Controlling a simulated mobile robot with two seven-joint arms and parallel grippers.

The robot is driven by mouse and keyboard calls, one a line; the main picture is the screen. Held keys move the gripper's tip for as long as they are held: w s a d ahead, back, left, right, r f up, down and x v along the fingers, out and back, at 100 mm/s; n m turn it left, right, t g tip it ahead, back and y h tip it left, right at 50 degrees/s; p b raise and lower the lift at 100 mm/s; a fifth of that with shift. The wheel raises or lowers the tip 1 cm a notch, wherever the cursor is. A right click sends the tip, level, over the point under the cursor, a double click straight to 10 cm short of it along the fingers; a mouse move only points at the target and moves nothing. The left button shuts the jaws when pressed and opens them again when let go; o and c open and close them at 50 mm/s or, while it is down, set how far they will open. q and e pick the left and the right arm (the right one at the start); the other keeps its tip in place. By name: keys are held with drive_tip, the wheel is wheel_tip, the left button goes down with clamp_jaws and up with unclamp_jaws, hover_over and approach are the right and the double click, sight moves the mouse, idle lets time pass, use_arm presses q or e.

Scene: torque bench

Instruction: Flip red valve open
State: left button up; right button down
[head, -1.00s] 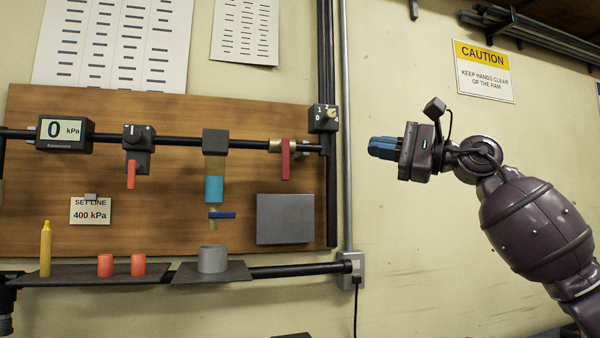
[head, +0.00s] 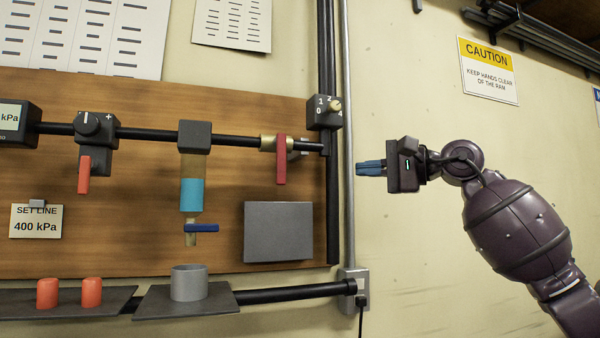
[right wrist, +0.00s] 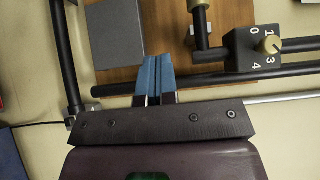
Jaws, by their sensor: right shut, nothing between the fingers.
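The red valve handle (head: 281,159) hangs straight down from a brass fitting (head: 267,143) on the black horizontal pipe, at the right end of the wooden board. My right gripper (head: 358,168) is to the right of the valve, apart from it, with its blue fingers pointing left toward the board. In the right wrist view the two blue fingers (right wrist: 152,80) lie together with nothing held between them. The red handle cannot be made out in the right wrist view. My left gripper is not in view.
A numbered selector knob box (head: 324,112) sits on the vertical black pipe (head: 327,60) between my gripper and the valve. A grey plate (head: 279,232) is below the valve. A blue lever (head: 202,228) and a grey cup (head: 188,284) are further left.

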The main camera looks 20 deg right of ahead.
sight(285, 173)
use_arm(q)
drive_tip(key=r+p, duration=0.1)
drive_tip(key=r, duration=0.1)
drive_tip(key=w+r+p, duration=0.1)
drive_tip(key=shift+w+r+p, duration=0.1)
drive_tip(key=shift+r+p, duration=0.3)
use_arm(e)
drive_tip(key=s+a+x, duration=0.1)
drive_tip(key=s+x, duration=0.1)
drive_tip(key=x, duration=1.1)
drive_tip(key=shift+a, duration=0.45)
drive_tip(key=shift+w+f, duration=0.1)
use_arm(q)
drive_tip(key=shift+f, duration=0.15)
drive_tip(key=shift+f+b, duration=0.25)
drive_tip(key=shift+b, duration=0.05)
use_arm(e)
drive_tip(key=shift+a+f+m, duration=0.15)
drive_tip(key=shift+a+m, duration=0.05)
drive_tip(key=shift+m, duration=0.1)
